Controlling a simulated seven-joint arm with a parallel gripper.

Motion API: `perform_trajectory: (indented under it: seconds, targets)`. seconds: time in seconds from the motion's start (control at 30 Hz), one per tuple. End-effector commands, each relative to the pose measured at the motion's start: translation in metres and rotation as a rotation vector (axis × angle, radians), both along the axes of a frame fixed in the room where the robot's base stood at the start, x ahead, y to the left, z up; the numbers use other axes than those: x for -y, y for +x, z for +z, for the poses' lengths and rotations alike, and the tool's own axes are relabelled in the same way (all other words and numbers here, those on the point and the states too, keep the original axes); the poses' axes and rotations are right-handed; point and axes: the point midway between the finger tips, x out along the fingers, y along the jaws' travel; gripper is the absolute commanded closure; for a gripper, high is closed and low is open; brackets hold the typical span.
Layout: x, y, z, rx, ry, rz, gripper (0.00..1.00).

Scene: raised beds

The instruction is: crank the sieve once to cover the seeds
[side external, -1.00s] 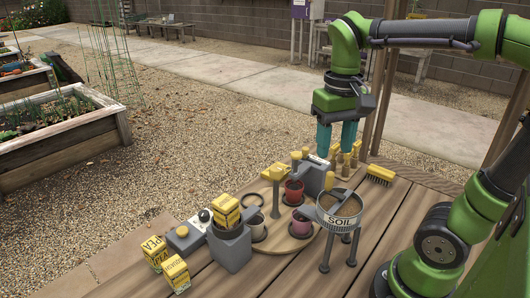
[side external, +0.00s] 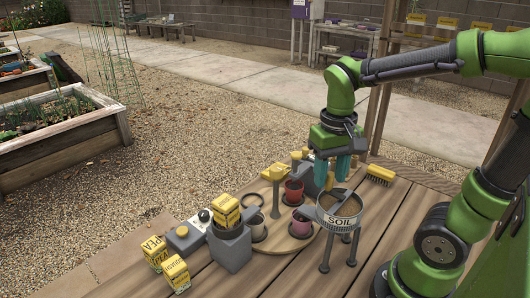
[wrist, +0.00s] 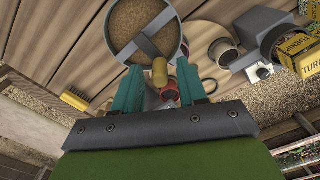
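The sieve (side external: 340,222) is a round grey pan marked SOIL, standing on legs at the right of the wooden disc (side external: 287,246). In the wrist view the sieve (wrist: 114,42) holds brown soil, and a grey crank bar crosses it to a yellow knob (wrist: 160,72). My gripper (side external: 333,177) is above and behind the sieve. In the wrist view my gripper (wrist: 161,88) is open, its teal fingers apart with the knob showing between and just beyond their tips. I cannot tell the height gap. A red pot (side external: 293,190) and a purple pot (side external: 302,223) stand on the disc. No seeds are visible.
A grey holder (side external: 231,250) with a yellow seed packet (side external: 226,210) stands left of the disc. More packets (side external: 175,272) stand at the front left. A yellow brush (side external: 381,174) lies behind the sieve. Table boards right of the sieve are clear.

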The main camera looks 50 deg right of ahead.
Motion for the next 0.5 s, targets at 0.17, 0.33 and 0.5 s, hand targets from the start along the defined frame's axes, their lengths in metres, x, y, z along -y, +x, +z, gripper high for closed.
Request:
perform_trajectory:
  seconds: [0.17,0.33,0.5]
  targets:
    - [0.0001,0.0001,0.0002,0.000,0.000,0.000,0.87]
    - [0.0002,0.0001,0.0003,0.000,0.000,0.000,0.90]
    - [0.0039,-0.0006,0.0004,0.001,-0.001,-0.002,0.90]
